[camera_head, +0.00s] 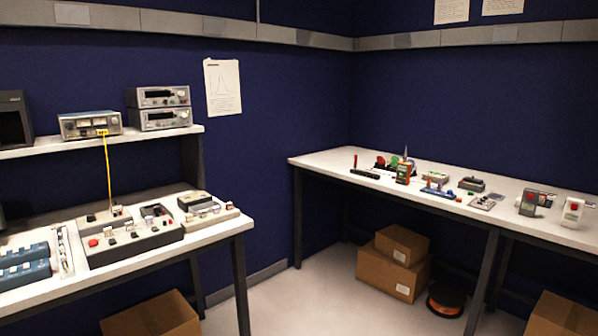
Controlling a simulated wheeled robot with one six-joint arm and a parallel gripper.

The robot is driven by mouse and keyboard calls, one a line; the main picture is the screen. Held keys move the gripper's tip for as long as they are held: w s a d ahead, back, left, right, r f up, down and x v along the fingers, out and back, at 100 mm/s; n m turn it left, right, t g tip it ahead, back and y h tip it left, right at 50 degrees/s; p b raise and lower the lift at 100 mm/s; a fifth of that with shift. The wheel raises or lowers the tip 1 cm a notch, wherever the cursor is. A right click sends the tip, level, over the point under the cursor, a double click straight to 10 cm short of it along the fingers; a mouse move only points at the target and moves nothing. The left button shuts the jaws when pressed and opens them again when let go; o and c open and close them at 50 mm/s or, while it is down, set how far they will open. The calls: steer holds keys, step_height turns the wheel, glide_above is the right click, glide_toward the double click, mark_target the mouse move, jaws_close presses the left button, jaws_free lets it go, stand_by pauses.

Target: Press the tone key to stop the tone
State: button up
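My gripper is not in view. I cannot tell for sure which control is the tone key. On the left bench, a long grey control panel (133,240) has a red button (93,242) and several dark and light keys. A smaller keyed box (207,209) sits to its right near the bench corner. On the right bench, a grey device with a red button (529,203) and a white device with a red button (572,212) stand near the right end. Labels are too small to read.
A yellow cable (108,172) runs from an instrument (90,124) on the shelf down to the panel. The left bench (225,232) and right bench (330,160) meet an open floor (290,300). Cardboard boxes (392,268) and an orange-black reel (447,300) lie under the right bench.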

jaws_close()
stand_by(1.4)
